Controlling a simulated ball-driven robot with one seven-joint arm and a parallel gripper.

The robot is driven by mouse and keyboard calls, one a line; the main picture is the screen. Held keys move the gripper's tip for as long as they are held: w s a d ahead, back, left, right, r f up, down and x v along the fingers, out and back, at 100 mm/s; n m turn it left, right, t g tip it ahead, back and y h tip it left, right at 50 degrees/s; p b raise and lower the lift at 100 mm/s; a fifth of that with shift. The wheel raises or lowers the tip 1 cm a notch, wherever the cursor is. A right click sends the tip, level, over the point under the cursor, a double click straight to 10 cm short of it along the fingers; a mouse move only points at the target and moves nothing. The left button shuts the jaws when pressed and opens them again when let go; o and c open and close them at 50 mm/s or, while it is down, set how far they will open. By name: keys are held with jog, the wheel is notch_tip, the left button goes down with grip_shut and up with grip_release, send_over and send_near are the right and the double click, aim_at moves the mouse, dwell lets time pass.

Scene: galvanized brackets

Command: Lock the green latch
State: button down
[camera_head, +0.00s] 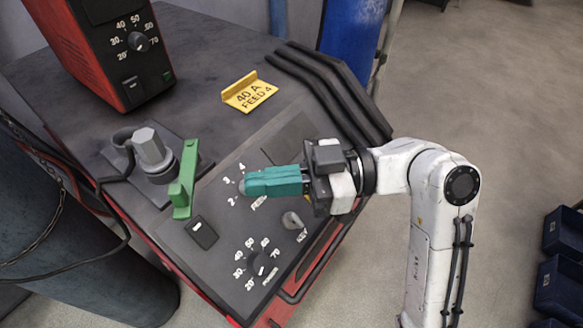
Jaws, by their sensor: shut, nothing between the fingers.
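The green latch (185,182) is a narrow upright green piece with a small foot, standing at the left part of the sloped grey panel, beside a large grey plug connector (150,150). My gripper (246,184) has teal fingers and comes in from the right, pointing left. Its fingers are shut with nothing between them. The fingertips are over the panel to the right of the latch, with a gap between them. The fingers hide part of the feed dial and its numbers. Whether the latch is engaged with the plug cannot be told.
A black rocker switch (202,232), a power dial (263,268) and a key switch (292,221) are on the panel. A yellow sign (249,92) and black bent bars (330,85) are behind. A red and black unit (105,45) stands at the back left.

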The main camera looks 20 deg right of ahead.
aim_at(185, 192)
jog(key=a, duration=0.2)
jog(key=a+p, duration=0.1)
jog(key=a, duration=0.1)
jog(key=w+a, duration=0.1)
jog(key=a, duration=0.1)
jog(key=shift+r+p, duration=0.15)
jog(key=shift+p, duration=0.25)
jog(key=shift+w+a, duration=0.2)
jog(key=shift+a, duration=0.55)
jog(key=shift+a+f, duration=0.15)
jog(key=shift+f, duration=0.05)
